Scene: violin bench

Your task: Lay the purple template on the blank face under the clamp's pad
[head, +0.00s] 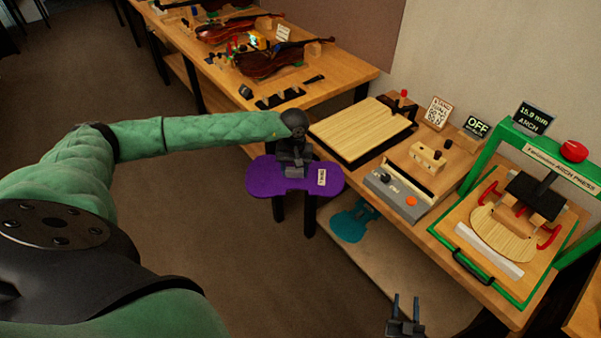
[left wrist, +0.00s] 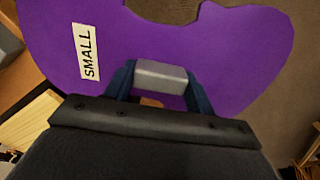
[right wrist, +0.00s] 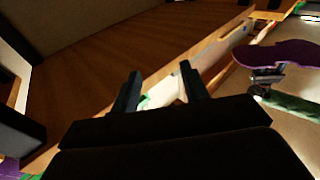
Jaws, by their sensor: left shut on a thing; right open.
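The purple template (head: 265,177), marked SMALL, is held in the air left of the bench; it also fills much of the left wrist view (left wrist: 215,45). My left gripper (head: 295,170) is shut on the template's grey grip block (left wrist: 160,76). The pale striped wood blank (head: 355,130) lies flat on the bench, right of and beyond the template, apart from it. A dark block with a red knob (head: 402,96) at its far right corner looks like the clamp; its pad cannot be made out. My right gripper (head: 404,318) is open and empty, low in front of the bench.
A control box (head: 396,197) and wooden fixture (head: 427,157) stand right of the blank. A green arch press (head: 480,165) holds an oval plate further right. A teal template (head: 352,222) lies on the lower shelf. Violins (head: 272,62) lie on the far bench.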

